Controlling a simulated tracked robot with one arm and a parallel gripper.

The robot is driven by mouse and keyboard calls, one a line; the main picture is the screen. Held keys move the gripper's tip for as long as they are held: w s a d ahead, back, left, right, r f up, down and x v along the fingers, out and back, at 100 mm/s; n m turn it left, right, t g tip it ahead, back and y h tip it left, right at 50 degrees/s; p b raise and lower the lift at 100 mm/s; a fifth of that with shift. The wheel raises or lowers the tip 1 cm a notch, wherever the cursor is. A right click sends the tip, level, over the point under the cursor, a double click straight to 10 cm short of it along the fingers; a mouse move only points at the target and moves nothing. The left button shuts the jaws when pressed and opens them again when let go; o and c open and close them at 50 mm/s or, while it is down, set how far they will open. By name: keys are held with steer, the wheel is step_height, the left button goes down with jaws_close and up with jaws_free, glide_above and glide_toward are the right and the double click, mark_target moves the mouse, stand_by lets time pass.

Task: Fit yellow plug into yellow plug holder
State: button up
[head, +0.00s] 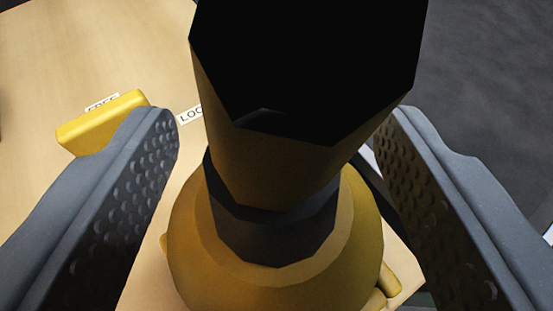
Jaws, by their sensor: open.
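A large yellow piece (270,165) fills the middle of the head view, very close to the camera. It has a faceted barrel with a black end, a dark collar and a wide rounded yellow part (200,265) below. I take it for the yellow plug; whether the rounded part belongs to it or to the holder, I cannot tell. My gripper (283,120) is open, with one finger on each side of the barrel. Gaps show between the upper barrel and both fingers. Whatever lies under the rounded part is mostly hidden.
A yellow block (100,122) sits on the light wooden surface (110,55) at left, partly behind my left finger. Small yellow lugs (388,282) show at lower right. Dark grey floor (490,70) lies beyond the right edge.

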steer(key=v, duration=1.3)
steer(key=shift+s, duration=0.35)
steer(key=shift+r, duration=0.1)
step_height(320, 180, up, 21)
steer(key=w+a+m+h+b, duration=0.1)
steer(key=w+a+h+b, duration=0.1)
steer(key=h, duration=0.3)
steer(key=s+a+r+t+y+b, duration=0.1)
steer(key=s+a+r+y, duration=0.1)
steer(key=s+a+r, duration=0.4)
steer(key=s+a+r+t+y, duration=0.1)
steer(key=s+a+r, duration=0.5)
steer(key=a+r, duration=0.7)
steer(key=shift+s+y+b, duration=0.35)
steer(key=shift+s+y, duration=0.05)
steer(key=shift+y, duration=0.1)
steer(key=shift+a+r, duration=0.1)
steer(key=shift+c, duration=0.3)
